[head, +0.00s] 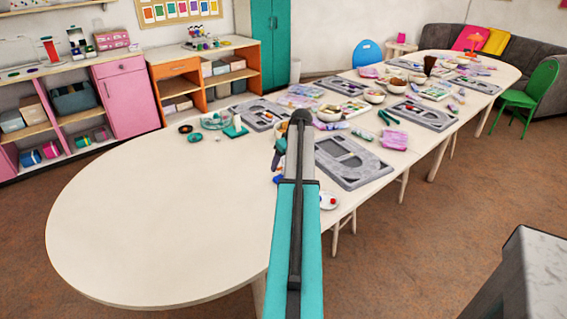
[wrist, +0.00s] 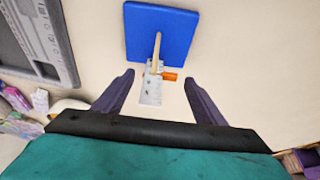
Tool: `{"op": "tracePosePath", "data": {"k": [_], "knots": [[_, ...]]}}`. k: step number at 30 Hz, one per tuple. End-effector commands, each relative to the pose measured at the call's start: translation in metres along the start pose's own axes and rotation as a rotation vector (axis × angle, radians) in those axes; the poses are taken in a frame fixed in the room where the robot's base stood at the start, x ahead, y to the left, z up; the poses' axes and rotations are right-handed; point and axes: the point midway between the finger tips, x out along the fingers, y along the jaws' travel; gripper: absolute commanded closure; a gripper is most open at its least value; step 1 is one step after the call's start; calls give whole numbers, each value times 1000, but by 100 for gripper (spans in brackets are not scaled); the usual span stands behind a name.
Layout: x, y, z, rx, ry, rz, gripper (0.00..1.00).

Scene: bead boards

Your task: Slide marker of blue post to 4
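In the wrist view, the blue post stand shows a square blue base (wrist: 175,33), a thin pale post (wrist: 157,50) and a light grey scale plate (wrist: 150,92) with marks too small to read. An orange marker (wrist: 170,76) sits by the foot of the post as seen here, pointing right. My gripper (wrist: 159,77) is open, its two purple fingers on either side of the plate and marker in the picture. Contact with the marker is not visible. In the head view my arm hides most of this spot.
A grey bead board (wrist: 30,40) lies left of the stand in the wrist view. In the head view, bead boards (head: 350,163), bowls and craft items crowd the table beyond my arm. The near left part of the table (head: 160,230) is clear.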

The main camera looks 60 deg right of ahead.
Motion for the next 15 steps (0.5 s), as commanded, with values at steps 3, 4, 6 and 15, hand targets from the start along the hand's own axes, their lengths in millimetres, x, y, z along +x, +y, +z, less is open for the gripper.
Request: {"op": "tracePosePath", "data": {"k": [3,4,6,15], "knots": [[0,0,0,0,0,0,35],[0,0,0,0,0,1,35],[0,0,0,0,0,1,35],[-8,1,0,0,1,2,35]]}}
